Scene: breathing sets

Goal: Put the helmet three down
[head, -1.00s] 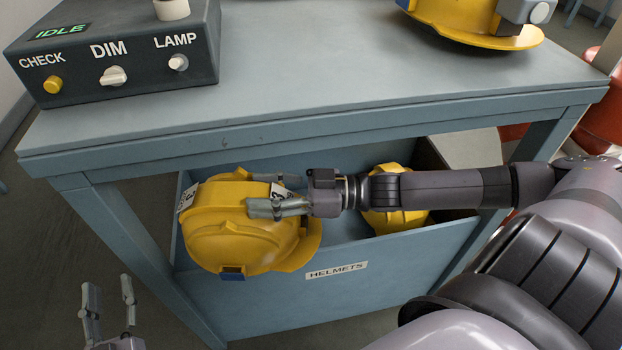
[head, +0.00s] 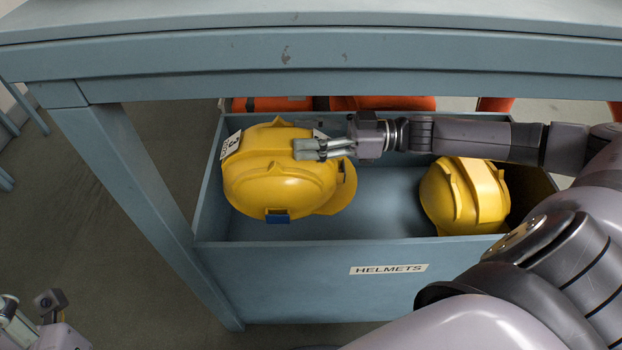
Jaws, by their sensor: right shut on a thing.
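Helmet three (head: 275,185) is yellow, with a white tag marked 3 on its upper left and a blue clip low at its front. My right gripper (head: 305,150) is shut on its right upper side. The helmet is within the left part of the blue bin labelled HELMETS (head: 300,285), behind the front wall. I cannot tell whether it touches the bin floor. My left gripper (head: 35,312) is at the lower left corner, partly cut off, away from the bin and empty.
Another yellow helmet (head: 465,195) sits in the right part of the bin, with bare floor between the two. The grey-blue table (head: 320,65) spans above the bin, its leg (head: 145,190) at the left. Orange things (head: 380,103) stand behind the bin.

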